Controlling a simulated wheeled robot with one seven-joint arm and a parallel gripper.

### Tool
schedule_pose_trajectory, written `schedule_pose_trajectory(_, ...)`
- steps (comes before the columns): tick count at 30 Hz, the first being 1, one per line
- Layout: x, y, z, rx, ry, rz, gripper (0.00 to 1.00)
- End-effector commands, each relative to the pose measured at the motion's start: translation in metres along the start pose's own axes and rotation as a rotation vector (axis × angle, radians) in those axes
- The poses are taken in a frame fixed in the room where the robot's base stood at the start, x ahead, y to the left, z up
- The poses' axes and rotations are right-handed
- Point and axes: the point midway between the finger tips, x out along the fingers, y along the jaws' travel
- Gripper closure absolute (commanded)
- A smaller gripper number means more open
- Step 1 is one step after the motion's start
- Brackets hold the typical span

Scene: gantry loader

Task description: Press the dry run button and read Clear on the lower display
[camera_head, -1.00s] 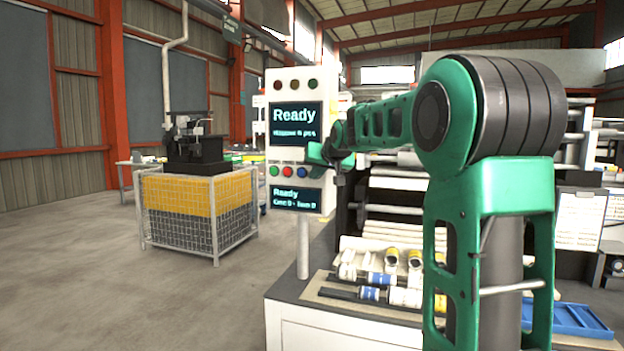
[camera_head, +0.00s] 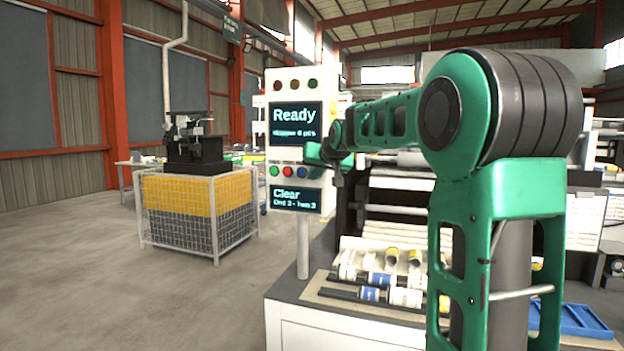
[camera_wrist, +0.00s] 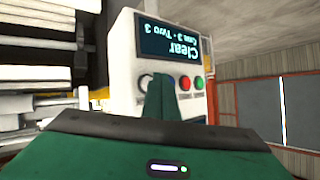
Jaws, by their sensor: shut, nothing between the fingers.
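The white control panel (camera_head: 295,90) stands on a post, with an upper display (camera_head: 296,124) reading "Ready". The lower display (camera_head: 297,200) reads "Clear" with a smaller line below; it also shows upside down in the wrist view (camera_wrist: 170,45). Between the displays sit a green button (camera_head: 274,171), a red button (camera_head: 288,172) and a blue button (camera_head: 302,172). My gripper (camera_head: 316,157) is shut and empty at the panel's right side. In the wrist view its fingers (camera_wrist: 161,98) cover the blue button's place; contact cannot be told. I cannot read any button label.
A wire mesh crate (camera_head: 200,210) with yellow upper sides stands left, with a dark machine on top. Below the panel a white bench (camera_head: 330,325) holds several rolls and tubes. A blue tray (camera_head: 572,320) is at right. Open floor lies at left.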

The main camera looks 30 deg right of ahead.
Motion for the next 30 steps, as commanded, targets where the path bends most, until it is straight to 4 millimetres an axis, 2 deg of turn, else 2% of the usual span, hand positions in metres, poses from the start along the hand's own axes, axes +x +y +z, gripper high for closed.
schedule_pose_trajectory(8,-0.002,-0.002,0.001,0.0,0.0,-0.001,1.0)
schedule_pose_trajectory(24,-0.033,-0.024,0.023,0.0,0.0,-0.001,1.0)
schedule_pose_trajectory(30,-0.035,-0.025,0.025,0.0,0.0,0.0,1.0)
